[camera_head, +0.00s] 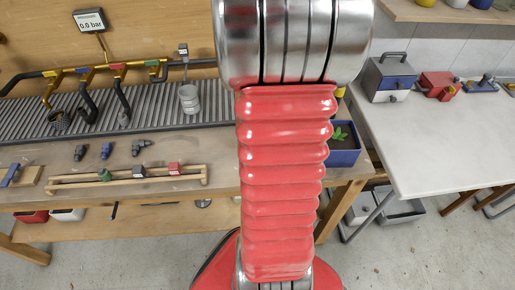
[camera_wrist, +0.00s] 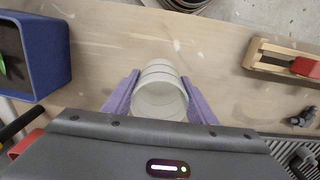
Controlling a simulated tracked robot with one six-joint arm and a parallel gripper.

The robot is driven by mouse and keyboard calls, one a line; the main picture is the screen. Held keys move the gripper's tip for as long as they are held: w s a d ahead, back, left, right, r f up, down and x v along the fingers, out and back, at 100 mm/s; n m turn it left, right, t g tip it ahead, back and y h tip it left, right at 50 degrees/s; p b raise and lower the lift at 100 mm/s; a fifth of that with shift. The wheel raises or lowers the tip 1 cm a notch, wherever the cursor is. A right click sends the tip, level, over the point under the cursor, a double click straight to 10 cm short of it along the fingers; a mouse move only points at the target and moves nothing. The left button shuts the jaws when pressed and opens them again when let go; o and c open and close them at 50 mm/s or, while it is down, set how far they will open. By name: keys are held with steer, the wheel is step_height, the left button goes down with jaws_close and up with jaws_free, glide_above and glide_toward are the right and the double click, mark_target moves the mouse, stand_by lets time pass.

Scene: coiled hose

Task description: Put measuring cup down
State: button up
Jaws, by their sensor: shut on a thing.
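The measuring cup (camera_wrist: 160,95) is a whitish, round cup with faint rings around its wall, seen in the wrist view with its open mouth facing the camera. My gripper (camera_wrist: 160,78) has a purple finger on each side of it and is shut on it. The cup is over the wooden workbench (camera_wrist: 105,35). I cannot tell whether its base touches the wood. In the head view my arm hides the gripper and the held cup.
The blue planter (camera_wrist: 45,55) stands left of the cup in the wrist view; the head view shows it (camera_head: 343,157) right of my arm. A wooden rack (camera_head: 130,180) lies left. A pale ringed vessel (camera_head: 189,98) is by the grating (camera_head: 150,112). Bare wood surrounds the cup.

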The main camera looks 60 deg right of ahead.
steer(key=shift+f, duration=0.25)
steer(key=shift+f, duration=0.1)
steer(key=shift+f, duration=1.8)
steer(key=o, duration=1.2)
steer(key=shift+o, duration=0.2)
step_height(320, 180, up, 12)
